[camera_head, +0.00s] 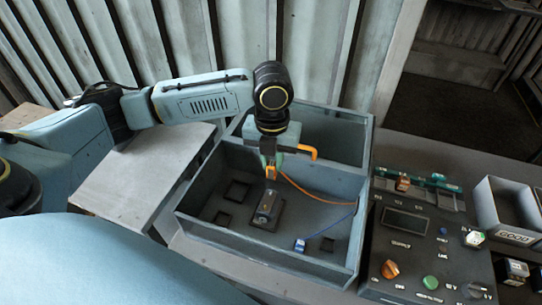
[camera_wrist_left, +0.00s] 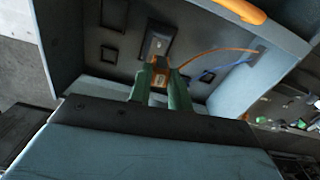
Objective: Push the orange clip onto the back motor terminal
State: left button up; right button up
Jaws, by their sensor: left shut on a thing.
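The orange clip (camera_head: 271,173) is held in my left gripper (camera_head: 270,165), above the motor (camera_head: 268,209) inside the grey blower housing (camera_head: 185,212). In the left wrist view the clip (camera_wrist_left: 158,76) sits between the green fingertips of the left gripper (camera_wrist_left: 160,84), with the motor (camera_wrist_left: 156,45) just beyond it. An orange wire runs from the clip area to the housing's right wall. The motor terminals are too small or hidden to make out, and I cannot tell whether the clip touches one. My right gripper is not in view.
A blue clip (camera_head: 300,245) on a blue wire (camera_head: 332,226) lies on the housing floor to the right of the motor. Housing walls surround the work area. A control panel (camera_head: 420,250) with knobs and a grey bin (camera_head: 510,212) stand at the right.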

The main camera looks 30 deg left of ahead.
aim_at(271, 177)
pick_arm(q)
jog(key=shift+f+m, duration=0.1)
jog(key=shift+m, duration=0.4)
jog(key=shift+a+f, duration=0.1)
notch_tip(271, 177, down, 6)
jog(key=b, duration=0.7)
jog(key=shift+r, duration=0.2)
jog(key=shift+f+p, duration=0.1)
jog(key=shift+p, duration=0.5)
jog(key=shift+f, duration=0.1)
jog(key=shift+p, duration=0.45)
jog(key=shift+f, duration=0.1)
